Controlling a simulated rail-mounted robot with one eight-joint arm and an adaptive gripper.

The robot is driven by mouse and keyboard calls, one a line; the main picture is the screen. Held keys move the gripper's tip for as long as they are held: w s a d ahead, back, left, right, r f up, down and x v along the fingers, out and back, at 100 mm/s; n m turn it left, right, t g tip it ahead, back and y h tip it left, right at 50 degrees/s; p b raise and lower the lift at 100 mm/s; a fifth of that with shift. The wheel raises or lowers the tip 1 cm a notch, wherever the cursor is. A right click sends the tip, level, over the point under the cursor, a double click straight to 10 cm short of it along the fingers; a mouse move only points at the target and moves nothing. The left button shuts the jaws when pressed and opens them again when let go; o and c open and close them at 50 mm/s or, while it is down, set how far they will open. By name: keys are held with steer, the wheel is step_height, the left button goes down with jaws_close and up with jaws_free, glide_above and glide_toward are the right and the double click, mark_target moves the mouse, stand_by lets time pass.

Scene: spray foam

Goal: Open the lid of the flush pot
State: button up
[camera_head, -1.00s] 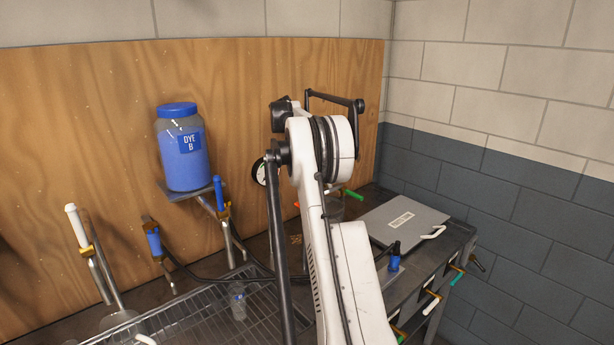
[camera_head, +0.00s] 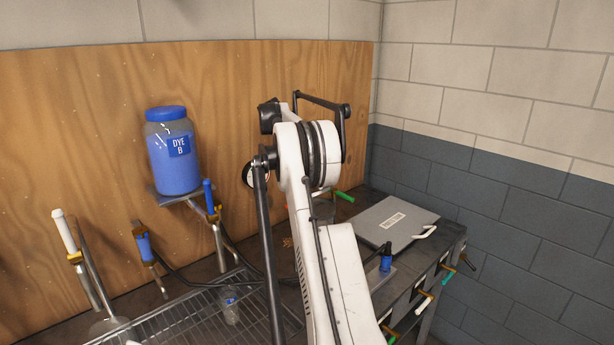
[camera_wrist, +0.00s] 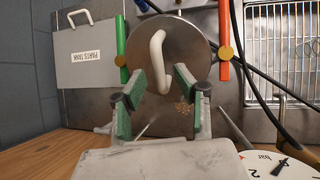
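The flush pot's round grey metal lid (camera_wrist: 190,48) faces the camera in the wrist view. A white bent handle (camera_wrist: 158,60) stands on it. My gripper (camera_wrist: 160,88) is open, with green-padded fingers on either side of the handle's lower end. I cannot tell whether either pad touches it, and the lid looks shut. In the head view the pot (camera_head: 323,208) is mostly hidden behind my arm, and my gripper is hidden there too.
An orange valve handle (camera_wrist: 224,40) and a green one (camera_wrist: 120,38) flank the lid. The parts tank (camera_wrist: 90,58) lies beyond the green one. A pressure gauge (camera_wrist: 280,165) is close at lower right. The head view shows a dye jar (camera_head: 174,160) and wire rack (camera_head: 190,315).

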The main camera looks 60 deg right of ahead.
steer(key=v, duration=0.7)
steer(key=shift+r, duration=0.1)
